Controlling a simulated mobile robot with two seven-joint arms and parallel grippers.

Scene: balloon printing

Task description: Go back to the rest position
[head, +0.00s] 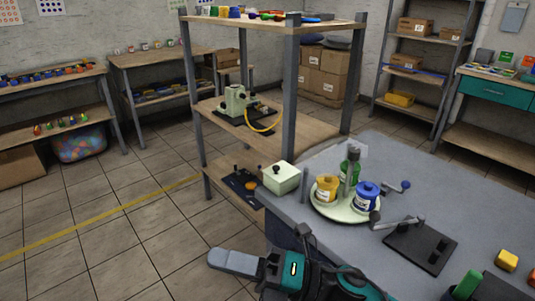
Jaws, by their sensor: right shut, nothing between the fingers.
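My right gripper (228,261) shows at the bottom middle of the head view. It is shut and empty, its fingers pointing left over the tiled floor, in front of the grey table's (440,192) near left corner. It is apart from the things on the table. My left gripper is not in view.
On the table stand a round tray (332,212) with yellow, blue and green containers, a pale box (281,178), a dark crank fixture (420,246) and small yellow blocks (507,260). A tall wooden shelf (240,110) stands behind. The floor at left (100,235) is clear.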

